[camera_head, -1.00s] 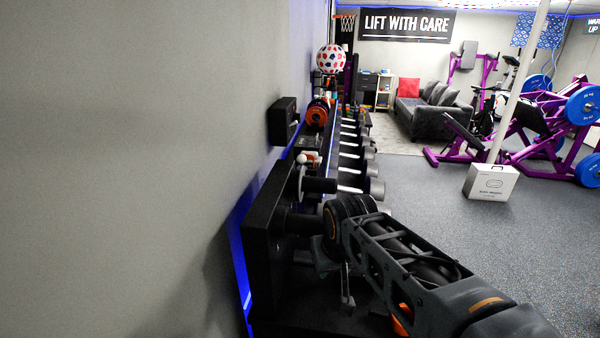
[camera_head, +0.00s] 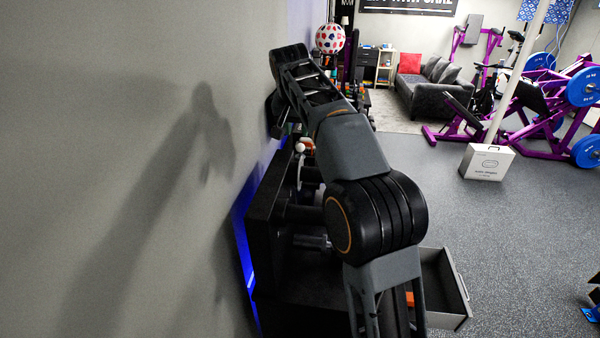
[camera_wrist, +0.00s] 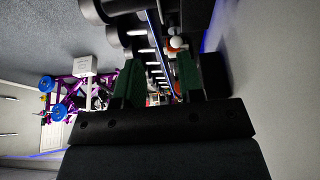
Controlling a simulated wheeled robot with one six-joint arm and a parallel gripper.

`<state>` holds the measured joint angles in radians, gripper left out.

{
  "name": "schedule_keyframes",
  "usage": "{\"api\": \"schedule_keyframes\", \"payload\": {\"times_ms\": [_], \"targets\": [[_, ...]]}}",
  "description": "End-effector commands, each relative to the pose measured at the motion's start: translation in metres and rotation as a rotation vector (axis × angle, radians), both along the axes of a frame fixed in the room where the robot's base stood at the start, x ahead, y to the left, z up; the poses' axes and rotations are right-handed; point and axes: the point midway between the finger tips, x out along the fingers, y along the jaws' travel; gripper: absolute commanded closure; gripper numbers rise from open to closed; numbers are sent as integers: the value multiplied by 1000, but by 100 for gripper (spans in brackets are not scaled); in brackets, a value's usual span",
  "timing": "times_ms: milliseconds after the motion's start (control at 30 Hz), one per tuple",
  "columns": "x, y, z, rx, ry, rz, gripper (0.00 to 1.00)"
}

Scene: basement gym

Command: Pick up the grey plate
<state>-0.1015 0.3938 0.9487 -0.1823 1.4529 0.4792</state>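A thin grey disc that may be the grey plate (camera_head: 300,172) stands on edge at the black rack by the wall in the head view, partly hidden by my arm. I cannot be sure it is the plate, and I cannot make it out in the wrist view. My gripper is raised along the wall beyond the disc and is mostly hidden in the head view. In the wrist view my gripper (camera_wrist: 160,75) shows two green-padded fingers set apart, with nothing held between them.
A black rack (camera_head: 268,215) with dumbbells runs along the wall. An open grey drawer (camera_head: 450,318) juts out at the lower right. A patterned ball (camera_head: 330,38) sits farther back. A white box (camera_head: 487,162) stands on the floor, which is mostly clear on the right.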

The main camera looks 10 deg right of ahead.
Motion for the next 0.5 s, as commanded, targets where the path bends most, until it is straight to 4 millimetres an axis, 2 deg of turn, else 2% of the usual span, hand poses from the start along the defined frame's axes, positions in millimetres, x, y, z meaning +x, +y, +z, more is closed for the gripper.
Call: {"api": "schedule_keyframes", "payload": {"times_ms": [300, 500], "targets": [[20, -8, -47, 0, 1, -6, 65], [29, -11, -69, 0, 0, -4, 65]]}}
